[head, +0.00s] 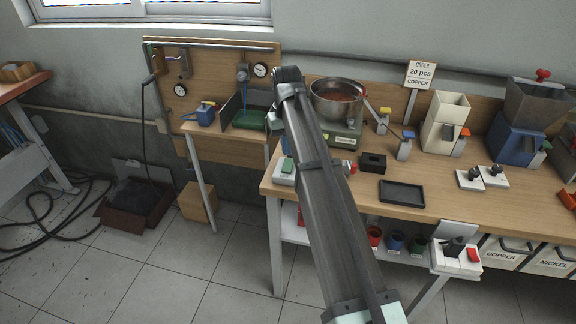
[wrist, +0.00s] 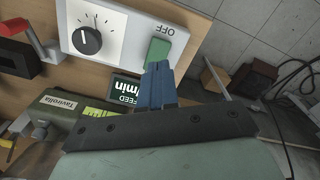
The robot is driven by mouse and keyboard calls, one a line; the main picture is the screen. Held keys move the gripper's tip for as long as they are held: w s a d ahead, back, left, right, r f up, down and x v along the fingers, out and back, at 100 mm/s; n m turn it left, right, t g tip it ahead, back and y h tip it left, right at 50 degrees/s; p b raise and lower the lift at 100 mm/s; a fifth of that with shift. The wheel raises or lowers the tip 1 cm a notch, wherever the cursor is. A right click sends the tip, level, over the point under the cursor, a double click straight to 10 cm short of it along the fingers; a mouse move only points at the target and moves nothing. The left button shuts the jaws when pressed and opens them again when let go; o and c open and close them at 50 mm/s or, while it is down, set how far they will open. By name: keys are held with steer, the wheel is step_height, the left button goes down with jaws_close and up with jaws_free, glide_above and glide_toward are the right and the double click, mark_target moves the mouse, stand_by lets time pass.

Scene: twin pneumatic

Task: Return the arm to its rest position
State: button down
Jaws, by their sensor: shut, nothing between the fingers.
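My gripper (wrist: 158,68) shows in the wrist view as blue fingers, closed together and empty. The fingertips lie in front of the lower edge of a green rocker switch (wrist: 158,50) on a white control box (wrist: 115,22) with a black dial and the word OFF. I cannot tell whether they touch it. In the head view, my arm rises from the bottom edge to the middle, and my gripper is hidden. The white box with its green switch (head: 287,166) shows left of the arm, at the bench's left end.
A bowl feeder (head: 337,100) on a green base stands right beside my arm. A black tray (head: 401,194), a small black block (head: 373,162) and several dispensers sit on the wooden bench (head: 455,203). A smaller side table (head: 228,135) stands at left. Floor at lower left is mostly clear.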

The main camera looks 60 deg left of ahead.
steer(key=shift+r, duration=0.65)
